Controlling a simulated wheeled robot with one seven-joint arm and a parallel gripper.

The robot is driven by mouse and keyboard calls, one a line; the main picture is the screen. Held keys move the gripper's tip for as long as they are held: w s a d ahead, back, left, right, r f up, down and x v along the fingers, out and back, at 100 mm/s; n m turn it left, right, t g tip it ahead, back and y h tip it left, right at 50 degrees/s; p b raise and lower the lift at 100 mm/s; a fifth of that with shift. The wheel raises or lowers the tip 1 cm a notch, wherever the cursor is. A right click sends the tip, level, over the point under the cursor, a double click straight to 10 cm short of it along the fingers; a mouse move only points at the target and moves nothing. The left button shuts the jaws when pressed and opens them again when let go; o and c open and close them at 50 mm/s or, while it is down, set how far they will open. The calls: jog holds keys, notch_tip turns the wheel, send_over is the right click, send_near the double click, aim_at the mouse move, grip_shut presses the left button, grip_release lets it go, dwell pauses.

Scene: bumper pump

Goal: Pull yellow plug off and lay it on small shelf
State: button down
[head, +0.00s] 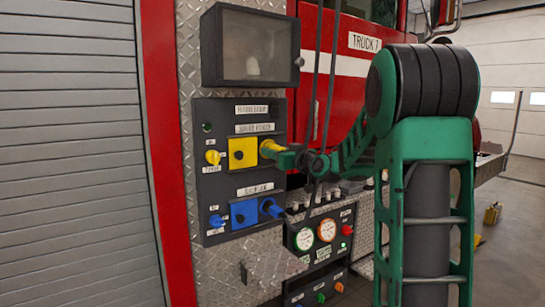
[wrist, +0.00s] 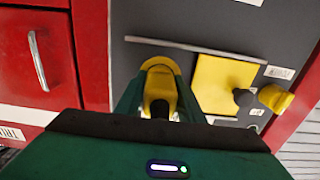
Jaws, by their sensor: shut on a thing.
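The yellow plug (head: 270,147) is at the right of the yellow square plate (head: 242,153) on the dark panel. My gripper (head: 284,156) comes in from the right and is shut on it. In the wrist view the plug (wrist: 160,72) sits between the fingers of my gripper (wrist: 158,98), close in front of the panel. I cannot tell if it is still seated. I cannot clearly make out the small shelf; a thin grey strip (wrist: 195,48) runs along the panel in the wrist view.
A yellow knob (head: 213,157) is left of the plate. Below are a blue plate (head: 243,213), a blue plug (head: 271,208) and a blue knob (head: 216,220). A glass-fronted box (head: 252,48) is above. A gauge panel (head: 325,240) is lower right. Dark hoses (head: 316,90) hang near my gripper.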

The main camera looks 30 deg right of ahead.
jog(key=s, duration=0.6)
dwell(1.2)
jog(key=shift+d, duration=0.1)
jog(key=shift+s, duration=0.1)
